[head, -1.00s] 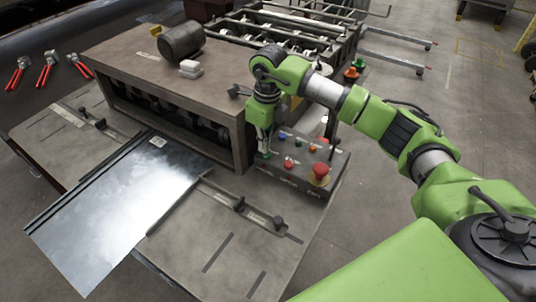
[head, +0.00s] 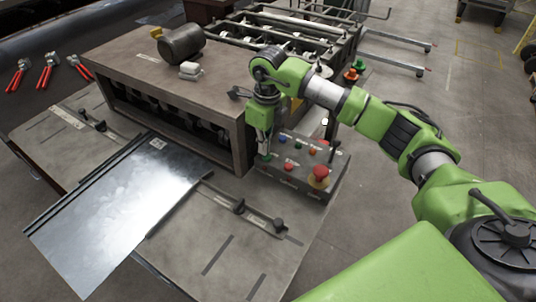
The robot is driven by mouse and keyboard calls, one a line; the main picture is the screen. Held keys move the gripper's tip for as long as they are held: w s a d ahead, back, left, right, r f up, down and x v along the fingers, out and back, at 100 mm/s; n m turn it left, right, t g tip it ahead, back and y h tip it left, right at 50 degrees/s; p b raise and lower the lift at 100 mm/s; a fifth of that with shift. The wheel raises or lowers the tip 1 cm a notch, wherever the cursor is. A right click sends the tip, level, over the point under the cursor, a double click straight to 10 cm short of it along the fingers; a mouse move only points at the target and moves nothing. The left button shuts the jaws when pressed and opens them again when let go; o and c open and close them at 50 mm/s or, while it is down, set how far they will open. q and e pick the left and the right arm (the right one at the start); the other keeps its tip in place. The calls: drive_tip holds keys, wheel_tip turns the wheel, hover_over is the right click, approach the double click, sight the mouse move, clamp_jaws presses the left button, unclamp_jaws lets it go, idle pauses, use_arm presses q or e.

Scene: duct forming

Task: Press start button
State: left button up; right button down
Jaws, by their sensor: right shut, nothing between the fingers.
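The control box (head: 318,186) sits at the right end of the machine's table. On its top are a large red mushroom button (head: 319,174), a smaller red button (head: 289,167), a blue button and other small buttons. A small green button (head: 267,156) shows at its left end. My right gripper (head: 266,152) is shut, empty and points down at the green button. Its tips are at or just above that button; I cannot tell whether they touch. My left gripper is not in view.
A sheet of metal (head: 115,215) lies on the table left of the box. The machine housing (head: 200,100) stands close behind my right gripper, with a dark cylinder (head: 181,41) on top. Red-handled tools (head: 47,72) lie at the far left.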

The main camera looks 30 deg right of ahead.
sight(267, 156)
drive_tip(key=shift+s+d+r+g+p, duration=0.2)
drive_tip(key=shift+s+r+g+p, duration=0.4)
drive_tip(key=shift+p, duration=0.65)
drive_tip(key=shift+w+r+p, duration=0.1)
drive_tip(key=shift+r+p, duration=0.3)
drive_tip(key=shift+r, duration=0.55)
drive_tip(key=shift+w, duration=0.1)
